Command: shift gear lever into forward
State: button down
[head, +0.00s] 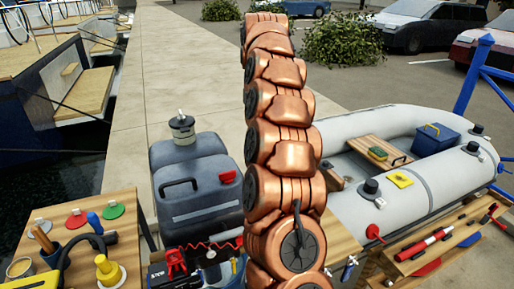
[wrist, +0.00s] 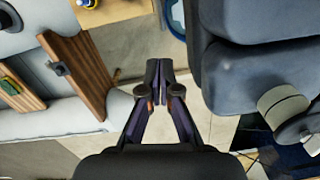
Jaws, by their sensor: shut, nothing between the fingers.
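My gripper (wrist: 162,68) shows in the wrist view with its two dark fingertips together and nothing between them. It is over a strip of pale floor, between the inflatable dinghy and a blue-grey moulded body. That body, which looks like an outboard motor (head: 205,208), stands left of my copper arm in the head view. It has a black handle (head: 179,184) and a red part (head: 228,176). It also shows at the right of the wrist view (wrist: 255,70), apart from my fingers. I cannot identify a gear lever for certain in either view. My gripper is hidden in the head view.
The grey dinghy (head: 350,203) lies right of my arm; its wooden board (wrist: 75,75) shows at left in the wrist view. A wooden table (head: 125,205) with tools stands front left. A wooden bench (head: 430,255) with tools is at lower right.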

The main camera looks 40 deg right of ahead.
jog(key=s+a+f, duration=0.2)
jog(key=s+f, duration=0.1)
jog(key=f, duration=0.7)
jog(key=shift+s, duration=0.4)
jog(key=shift+f, duration=0.1)
jog(key=shift+s+a, duration=0.15)
jog(key=shift+s, duration=0.05)
dwell(0.6)
